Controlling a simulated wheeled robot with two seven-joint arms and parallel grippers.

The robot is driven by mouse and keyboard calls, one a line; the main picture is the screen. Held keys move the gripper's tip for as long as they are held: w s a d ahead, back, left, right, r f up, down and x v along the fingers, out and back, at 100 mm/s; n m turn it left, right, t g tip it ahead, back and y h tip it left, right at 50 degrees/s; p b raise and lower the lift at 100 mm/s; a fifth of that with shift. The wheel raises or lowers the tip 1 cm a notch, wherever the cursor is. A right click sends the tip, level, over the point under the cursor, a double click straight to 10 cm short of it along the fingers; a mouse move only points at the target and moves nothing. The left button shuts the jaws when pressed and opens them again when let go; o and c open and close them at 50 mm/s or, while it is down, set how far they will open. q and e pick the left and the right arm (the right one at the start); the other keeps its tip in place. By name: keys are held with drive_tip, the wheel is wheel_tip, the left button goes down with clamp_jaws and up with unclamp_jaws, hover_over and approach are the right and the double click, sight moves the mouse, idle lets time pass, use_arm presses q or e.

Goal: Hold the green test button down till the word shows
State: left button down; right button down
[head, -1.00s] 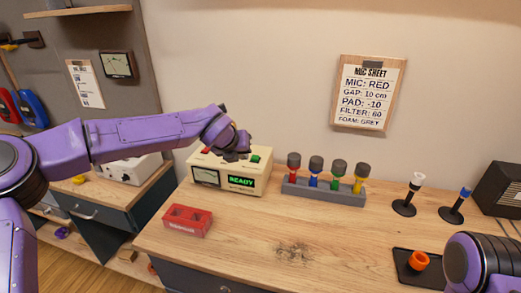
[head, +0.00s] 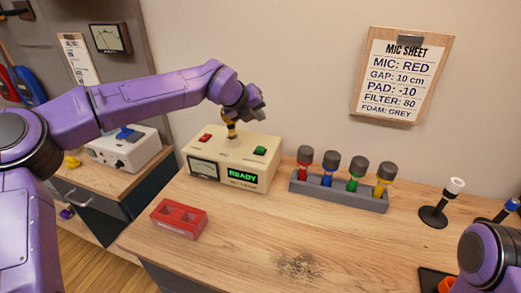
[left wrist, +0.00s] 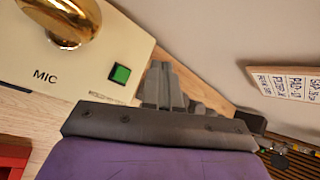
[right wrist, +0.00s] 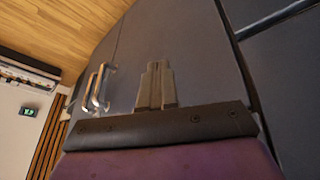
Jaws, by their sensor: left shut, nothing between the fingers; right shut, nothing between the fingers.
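The cream tester box (head: 215,168) stands on the wooden bench. Its lit display (head: 243,177) shows the word READY in green. The green button (head: 260,151) is on the right of its top, uncovered and untouched; it also shows in the left wrist view (left wrist: 120,74). A red button (head: 206,138) is on the left of the top. A gold fitting (head: 231,128) stands upright between them, behind. My left gripper (head: 262,110) is raised above the box, apart from it; its fingers (left wrist: 162,84) are shut and empty. My right gripper (right wrist: 155,85) is shut and empty, facing dark cabinet fronts.
A grey rack (head: 337,194) with several coloured, grey-capped microphones stands right of the box. A red block with openings (head: 179,219) lies in front of it. The mic sheet (head: 403,75) hangs on the wall. Small stands (head: 435,214) are at the right. The bench middle is mostly clear.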

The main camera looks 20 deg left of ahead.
sight(258, 149)
use_arm(q)
wheel_tip(258, 149, down, 8)
drive_tip(key=b, duration=0.5)
drive_tip(key=shift+s+b, duration=0.1)
drive_tip(key=shift+b, duration=0.3)
drive_tip(key=shift+r, duration=0.1)
drive_tip(key=shift+s, duration=0.1)
idle(1.1)
drive_tip(key=shift+f+b, duration=0.35)
drive_tip(key=shift+f, duration=0.05)
drive_tip(key=shift+f+b, duration=0.45)
drive_tip(key=shift+f, duration=0.05)
idle(0.5)
idle(3.6)
drive_tip(key=shift+r+p, duration=0.75)
drive_tip(key=shift+r, duration=0.2)
